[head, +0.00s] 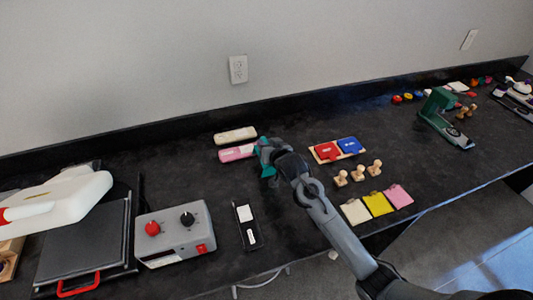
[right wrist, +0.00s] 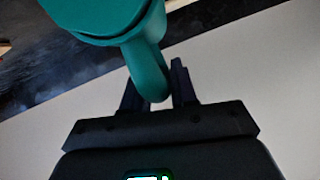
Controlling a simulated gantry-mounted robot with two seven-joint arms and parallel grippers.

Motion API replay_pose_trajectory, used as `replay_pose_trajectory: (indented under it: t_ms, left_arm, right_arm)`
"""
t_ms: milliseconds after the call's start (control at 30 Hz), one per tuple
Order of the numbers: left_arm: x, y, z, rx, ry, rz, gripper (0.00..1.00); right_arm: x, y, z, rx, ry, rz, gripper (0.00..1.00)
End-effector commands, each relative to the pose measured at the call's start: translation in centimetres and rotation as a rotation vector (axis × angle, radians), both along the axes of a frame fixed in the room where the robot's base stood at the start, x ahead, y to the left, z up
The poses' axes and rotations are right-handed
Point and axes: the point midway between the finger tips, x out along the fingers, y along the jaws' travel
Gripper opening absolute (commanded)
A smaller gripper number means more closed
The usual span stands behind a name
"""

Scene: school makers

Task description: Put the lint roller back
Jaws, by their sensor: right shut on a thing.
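The lint roller (right wrist: 150,62) is teal, with a wide round part (right wrist: 95,12) at the top left of the right wrist view and a narrower handle running down from it. My right gripper (right wrist: 157,85) is shut on the narrow handle, its dark fingers on either side. In the head view, teal parts of the roller (head: 268,171) show beside my right gripper (head: 268,152), above the black bench; most of it is hidden by the gripper. Whether it touches the bench cannot be told. My left gripper is not in view.
Pink (head: 237,153) and cream (head: 235,135) slim boxes lie just left of the gripper. A grey control box (head: 175,232), a black tray (head: 247,224) and a press (head: 85,238) stand left. Ink pads (head: 337,150), wooden stamps (head: 358,173) and coloured pads (head: 378,203) lie right.

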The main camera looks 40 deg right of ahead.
Motion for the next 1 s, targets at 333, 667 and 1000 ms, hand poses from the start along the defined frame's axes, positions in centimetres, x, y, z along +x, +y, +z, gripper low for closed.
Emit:
replay_pose_trajectory:
  t_ms: [333, 667, 1000]
  left_arm:
    - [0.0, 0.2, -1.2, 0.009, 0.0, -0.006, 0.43]
    - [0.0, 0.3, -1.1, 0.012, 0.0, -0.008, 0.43]
    - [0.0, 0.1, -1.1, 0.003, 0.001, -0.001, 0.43]
  right_arm:
    - [-0.1, -0.1, -3.6, 0.001, 0.0, -0.001, 0.0]
    - [-0.1, 0.0, -3.7, 0.0, 0.0, -0.001, 0.0]
    - [-0.1, 0.0, -3.9, 0.0, 0.001, -0.001, 0.53]
